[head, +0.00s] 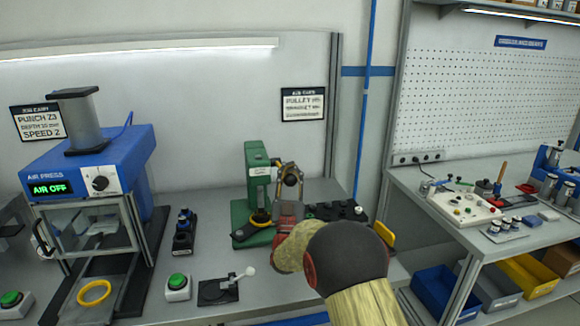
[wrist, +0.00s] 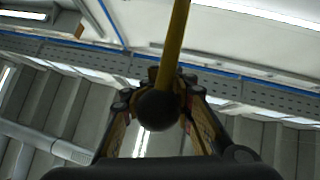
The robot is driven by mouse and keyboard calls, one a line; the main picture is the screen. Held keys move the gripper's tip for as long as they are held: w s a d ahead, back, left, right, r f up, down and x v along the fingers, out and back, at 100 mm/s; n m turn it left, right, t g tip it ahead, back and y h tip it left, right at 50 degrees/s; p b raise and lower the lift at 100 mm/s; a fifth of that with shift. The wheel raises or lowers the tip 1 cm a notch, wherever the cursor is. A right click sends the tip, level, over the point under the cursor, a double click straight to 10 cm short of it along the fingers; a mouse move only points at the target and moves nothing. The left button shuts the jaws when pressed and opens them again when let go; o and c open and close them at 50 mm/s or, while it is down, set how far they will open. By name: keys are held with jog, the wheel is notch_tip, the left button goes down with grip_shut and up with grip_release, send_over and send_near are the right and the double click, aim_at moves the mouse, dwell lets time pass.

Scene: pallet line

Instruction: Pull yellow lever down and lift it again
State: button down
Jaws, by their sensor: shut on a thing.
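The yellow lever (wrist: 178,40) shows in the wrist view as a rod running from the top edge down to a black ball knob (wrist: 157,108). My gripper (head: 288,172) is at the right side of the press's upper part. In the wrist view its fingers (wrist: 160,118) lie on both sides of the knob and are shut on the lever's end. In the head view my gripper and arm hide most of the lever.
A blue air press (head: 90,165) stands at the left. Small dark parts (head: 340,210) lie right of the press. Another bench (head: 480,235) is at the right.

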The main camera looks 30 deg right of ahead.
jog(key=shift+d+f, duration=0.15)
jog(key=shift+f, duration=0.35)
jog(key=c, duration=2)
grip_release()
jog(key=shift+s, duration=0.15)
jog(key=shift+c, duration=0.2)
jog(key=o, duration=0.6)
jog(key=shift+r, duration=0.25)
jog(key=shift+c, duration=0.2)
jog(key=v, duration=1.2)
